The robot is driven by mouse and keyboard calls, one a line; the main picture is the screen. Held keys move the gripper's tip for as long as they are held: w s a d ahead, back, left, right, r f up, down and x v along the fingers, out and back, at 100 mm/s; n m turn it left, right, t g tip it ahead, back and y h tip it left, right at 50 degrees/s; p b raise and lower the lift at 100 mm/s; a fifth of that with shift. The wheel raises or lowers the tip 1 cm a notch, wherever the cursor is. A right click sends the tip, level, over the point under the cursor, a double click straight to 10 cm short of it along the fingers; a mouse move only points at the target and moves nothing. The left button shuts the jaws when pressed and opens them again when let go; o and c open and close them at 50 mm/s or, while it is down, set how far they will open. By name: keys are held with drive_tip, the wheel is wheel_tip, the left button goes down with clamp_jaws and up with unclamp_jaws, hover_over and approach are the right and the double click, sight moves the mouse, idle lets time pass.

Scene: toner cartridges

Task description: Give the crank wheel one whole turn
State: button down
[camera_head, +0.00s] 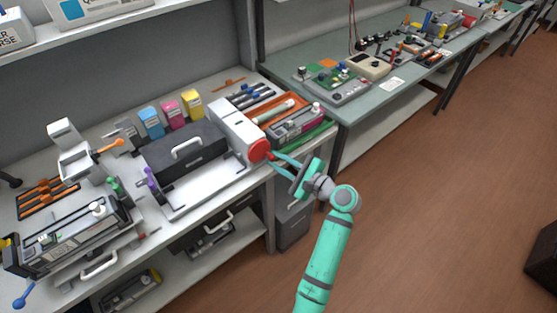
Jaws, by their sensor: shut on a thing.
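The crank wheel (260,150) is a red disc on the right end of a white housing (238,131) near the front edge of the bench. My gripper (272,157) reaches in from the right, with its turquoise fingers at the wheel's right side. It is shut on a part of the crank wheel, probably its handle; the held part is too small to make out. My turquoise arm comes up from the lower right.
A dark cartridge with a grey handle (187,148) lies left of the housing. An orange tray (282,113) and a cartridge (300,124) lie right of the housing.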

drive_tip(key=shift+r, duration=0.1)
drive_tip(key=c, duration=1.6)
unclamp_jaws()
drive_tip(key=shift+v, duration=5.45)
